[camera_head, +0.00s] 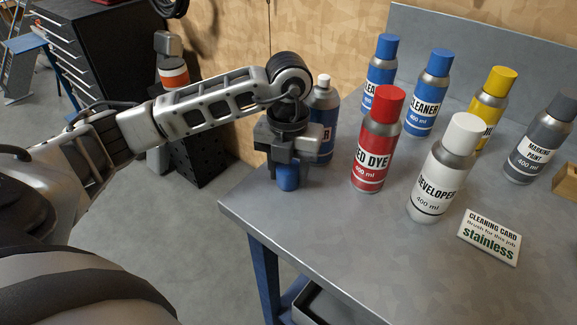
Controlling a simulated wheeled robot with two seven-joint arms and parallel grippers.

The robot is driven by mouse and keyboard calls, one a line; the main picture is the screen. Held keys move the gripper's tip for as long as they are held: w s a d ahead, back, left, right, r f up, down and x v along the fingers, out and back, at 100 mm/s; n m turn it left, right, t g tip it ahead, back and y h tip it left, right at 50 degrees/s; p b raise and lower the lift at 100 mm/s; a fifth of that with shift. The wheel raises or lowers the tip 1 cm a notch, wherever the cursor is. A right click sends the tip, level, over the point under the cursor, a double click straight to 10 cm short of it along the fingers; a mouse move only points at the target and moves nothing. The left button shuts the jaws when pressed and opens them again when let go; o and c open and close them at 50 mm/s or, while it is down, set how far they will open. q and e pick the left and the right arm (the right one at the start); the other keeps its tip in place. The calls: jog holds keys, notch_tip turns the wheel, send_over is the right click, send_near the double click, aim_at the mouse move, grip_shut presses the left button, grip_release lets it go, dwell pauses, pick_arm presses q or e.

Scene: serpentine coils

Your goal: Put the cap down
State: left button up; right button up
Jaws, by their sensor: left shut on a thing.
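My left gripper (287,165) points down over the left part of the grey workbench (300,215). It is shut on a blue cap (287,179), whose lower part shows below the fingers. I cannot tell whether the cap touches the bench top. An uncapped spray can (323,115) with a white nozzle and a blue label stands just behind and right of the gripper, partly hidden by it. My right gripper is not in view.
A red dye can (378,140) and a white-capped developer can (445,170) stand right of the gripper. Blue-capped cleaner cans (429,92), a yellow-capped can (487,105) and a marking paint can (541,140) stand behind. The front bench top is clear.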

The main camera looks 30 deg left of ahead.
pick_arm(q)
jog(key=shift+f, duration=0.1)
jog(key=shift+f, duration=0.15)
jog(key=o, duration=0.9)
jog(key=shift+o, duration=0.2)
